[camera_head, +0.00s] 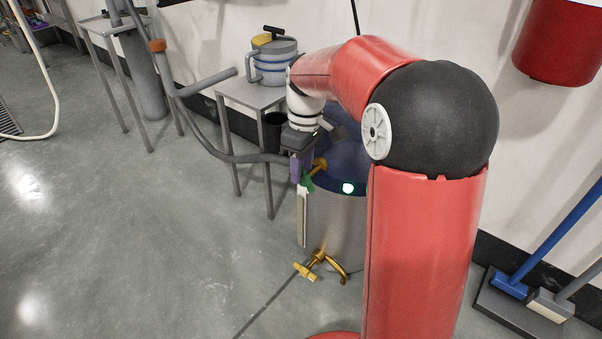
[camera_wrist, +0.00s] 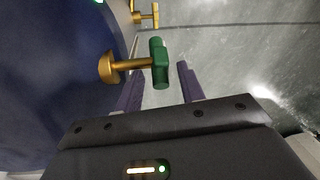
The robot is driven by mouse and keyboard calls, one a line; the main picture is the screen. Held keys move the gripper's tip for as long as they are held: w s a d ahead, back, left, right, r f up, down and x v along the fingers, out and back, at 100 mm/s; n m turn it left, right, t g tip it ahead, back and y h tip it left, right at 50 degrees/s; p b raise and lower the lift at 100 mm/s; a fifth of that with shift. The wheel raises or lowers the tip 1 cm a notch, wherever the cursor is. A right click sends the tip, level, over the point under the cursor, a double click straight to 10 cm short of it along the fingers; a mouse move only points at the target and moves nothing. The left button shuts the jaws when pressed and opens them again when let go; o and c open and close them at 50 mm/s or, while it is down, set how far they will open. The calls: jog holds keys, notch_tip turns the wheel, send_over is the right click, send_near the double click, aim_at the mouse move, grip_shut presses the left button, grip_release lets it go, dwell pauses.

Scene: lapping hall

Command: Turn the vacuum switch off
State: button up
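The vacuum unit is a steel drum (camera_head: 337,225) with a blue top (camera_head: 345,160). A lit green light (camera_head: 348,188) shows on its front. A green crossbar handle (camera_wrist: 158,62) on a brass stem (camera_wrist: 125,67) sticks out from the blue top; I take it for the switch. The handle also shows in the head view (camera_head: 307,183), partly hidden by my gripper. My gripper (camera_wrist: 161,70) has purple fingers that are apart, with the green handle between their tips in the picture. I see a gap on both sides and cannot tell the depth.
A brass tap (camera_head: 311,265) sits low on the drum. A grey hose (camera_head: 225,155) runs left of my gripper. A small table (camera_head: 250,97) with a lidded pot (camera_head: 272,62) stands behind. Brooms (camera_head: 550,240) stand at right. The floor at left is clear.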

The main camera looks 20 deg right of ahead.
jog(key=shift+s+f, duration=0.1)
jog(key=shift+f, duration=0.8)
grip_shut()
